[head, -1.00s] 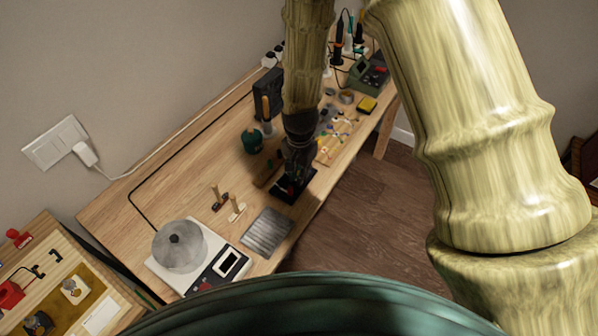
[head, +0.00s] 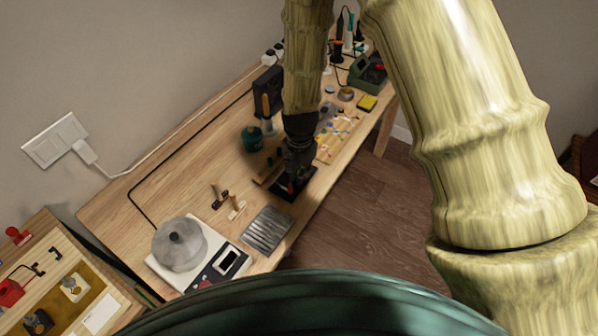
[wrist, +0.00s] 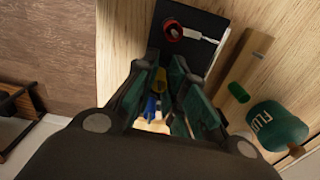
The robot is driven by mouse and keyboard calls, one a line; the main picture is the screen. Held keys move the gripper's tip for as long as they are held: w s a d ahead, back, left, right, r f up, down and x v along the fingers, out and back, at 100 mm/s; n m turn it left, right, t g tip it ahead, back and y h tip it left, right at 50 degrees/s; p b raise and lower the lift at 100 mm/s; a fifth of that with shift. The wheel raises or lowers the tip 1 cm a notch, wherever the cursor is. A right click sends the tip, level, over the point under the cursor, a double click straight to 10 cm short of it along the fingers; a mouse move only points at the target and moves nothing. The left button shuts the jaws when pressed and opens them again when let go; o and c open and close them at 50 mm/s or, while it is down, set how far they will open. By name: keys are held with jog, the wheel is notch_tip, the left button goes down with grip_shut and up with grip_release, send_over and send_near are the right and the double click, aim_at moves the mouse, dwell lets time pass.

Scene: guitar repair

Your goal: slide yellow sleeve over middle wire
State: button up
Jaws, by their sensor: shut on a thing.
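My gripper (wrist: 165,68) is shut on a small yellow piece, the yellow sleeve (wrist: 160,76), which shows between the fingers in the wrist view. Blue (wrist: 152,104) shows just below it; what it belongs to is unclear. Beyond the fingertips lies a black plate (wrist: 198,18) with a red round part (wrist: 173,30) and a pale piece beside it. In the head view my gripper (head: 292,184) is low over the black plate (head: 308,178), and hides much of it. The middle wire cannot be made out.
A green flux jar (wrist: 278,125), a small green cylinder (wrist: 238,93) and a wooden strip (wrist: 240,62) lie right of the plate in the wrist view. The head view shows a scale with a round pot (head: 179,245), a grey ribbed tray (head: 268,231) and a soldering station (head: 367,74).

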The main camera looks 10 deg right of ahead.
jog(key=shift+f, duration=0.15)
jog(key=o, duration=0.7)
jog(key=shift+o, duration=0.4)
jog(key=o, duration=0.4)
jog(key=shift+c, duration=0.2)
notch_tip(320, 180, up, 9)
jog(key=p, duration=0.6)
jog(key=shift+p, duration=0.4)
jog(key=shift+a, duration=0.1)
dwell(0.6)
